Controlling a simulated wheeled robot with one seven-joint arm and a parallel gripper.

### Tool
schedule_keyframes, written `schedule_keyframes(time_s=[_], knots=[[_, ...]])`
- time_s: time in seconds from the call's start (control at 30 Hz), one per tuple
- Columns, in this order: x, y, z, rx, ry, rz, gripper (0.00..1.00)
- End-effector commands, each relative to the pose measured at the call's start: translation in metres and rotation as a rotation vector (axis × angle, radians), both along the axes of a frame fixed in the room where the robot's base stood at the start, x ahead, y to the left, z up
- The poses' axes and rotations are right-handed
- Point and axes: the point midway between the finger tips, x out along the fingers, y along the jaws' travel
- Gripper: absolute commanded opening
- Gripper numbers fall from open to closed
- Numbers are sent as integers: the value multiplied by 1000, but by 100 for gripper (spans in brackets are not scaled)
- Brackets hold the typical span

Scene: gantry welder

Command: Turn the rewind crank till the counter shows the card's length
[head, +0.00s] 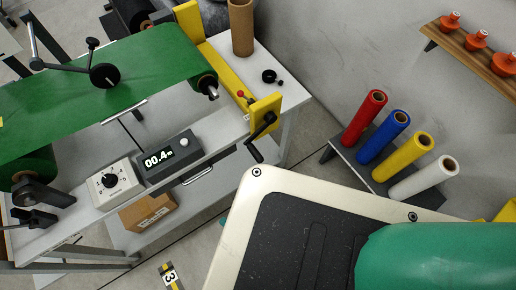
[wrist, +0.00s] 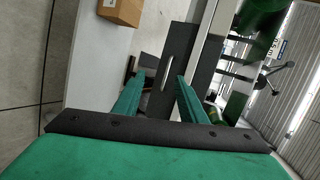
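The counter (head: 172,158) is a dark grey box with a lit display that reads 00.4 m in the head view. A black crank (head: 261,131) sits on the yellow end plate (head: 264,108) at the bench's right end, its arm hanging down. Its grip is at the lower end. My gripper (wrist: 158,95) shows in the wrist view with two green fingers apart and nothing held between them. Beyond them is a dark grey surface with a pale bar handle. A small white card (wrist: 276,46) shows there, its print too small to read surely.
A green sheet (head: 140,62) runs across the bench, under a black wheel (head: 104,76) on an arm. A white dial box (head: 113,182) stands beside the counter. A cardboard box (head: 148,212) is below. Coloured rolls (head: 365,117) stand on a rack at right.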

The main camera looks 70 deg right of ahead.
Motion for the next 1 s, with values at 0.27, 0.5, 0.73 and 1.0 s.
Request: schedule_keyframes(time_s=[0.27, 0.5, 0.73, 1.0], knots=[[8, 77, 52, -933, 163, 558, 31], [5, 120, 82, -1415, 148, 773, 31], [4, 127, 88, -1506, 141, 804, 31], [4, 127, 87, -1502, 141, 802, 31]])
